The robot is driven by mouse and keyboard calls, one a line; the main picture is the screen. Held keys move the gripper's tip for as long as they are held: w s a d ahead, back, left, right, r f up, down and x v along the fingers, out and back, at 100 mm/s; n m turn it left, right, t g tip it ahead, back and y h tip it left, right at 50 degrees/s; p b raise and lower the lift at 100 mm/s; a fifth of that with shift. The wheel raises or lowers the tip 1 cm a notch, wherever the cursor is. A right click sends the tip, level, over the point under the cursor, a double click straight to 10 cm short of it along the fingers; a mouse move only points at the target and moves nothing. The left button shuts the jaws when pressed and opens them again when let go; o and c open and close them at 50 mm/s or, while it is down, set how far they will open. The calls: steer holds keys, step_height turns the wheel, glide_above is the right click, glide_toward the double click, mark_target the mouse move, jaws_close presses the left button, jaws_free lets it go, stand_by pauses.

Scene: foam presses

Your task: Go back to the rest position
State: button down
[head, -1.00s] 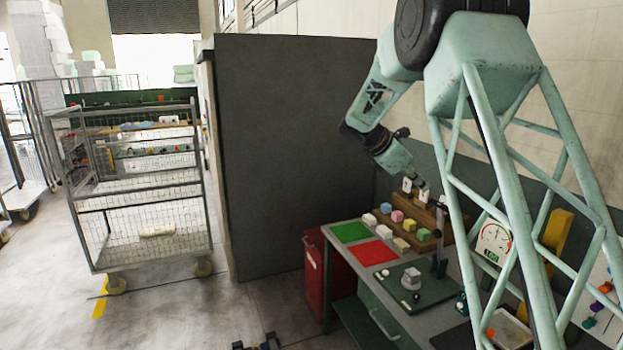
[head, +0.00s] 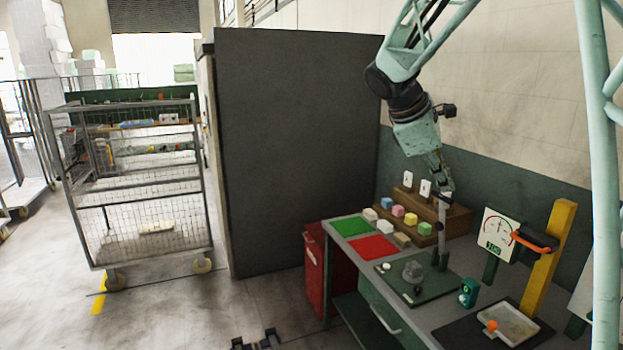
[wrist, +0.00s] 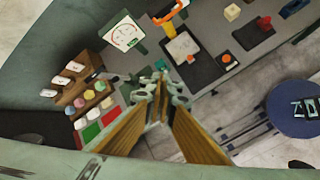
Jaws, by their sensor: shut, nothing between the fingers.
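My gripper (head: 447,188) hangs from the pale green arm above the back of the workbench, in front of the wooden stand, pointing down. It is shut and empty. In the wrist view the fingers of my gripper (wrist: 163,90) come together at the tips, with nothing between them and the bench below and beyond.
The bench carries a green mat (head: 351,226), a red mat (head: 371,247), several coloured blocks (head: 397,211), a wooden stand (head: 458,219), a dial gauge (head: 499,232), a yellow post (head: 549,258) and a tray (head: 511,326). A grey partition (head: 295,150) and a wire trolley (head: 140,215) stand left.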

steer(key=s+a+f+m+y+b, duration=0.2)
steer(key=s+a+f+m+b, duration=0.1)
steer(key=s, duration=1.3)
steer(key=s+a+f+m+y+b, duration=0.2)
steer(key=s+a+f+m, duration=0.3)
steer(key=s, duration=1.2)
steer(key=s+a+f+m+t+y+b, duration=0.1)
steer(key=s+a+f+m+b, duration=0.3)
steer(key=s, duration=1.2)
steer(key=shift+s+a+f+m+y, duration=0.15)
steer(key=shift+s+a+m+y, duration=0.25)
steer(key=shift+a+m+y, duration=0.45)
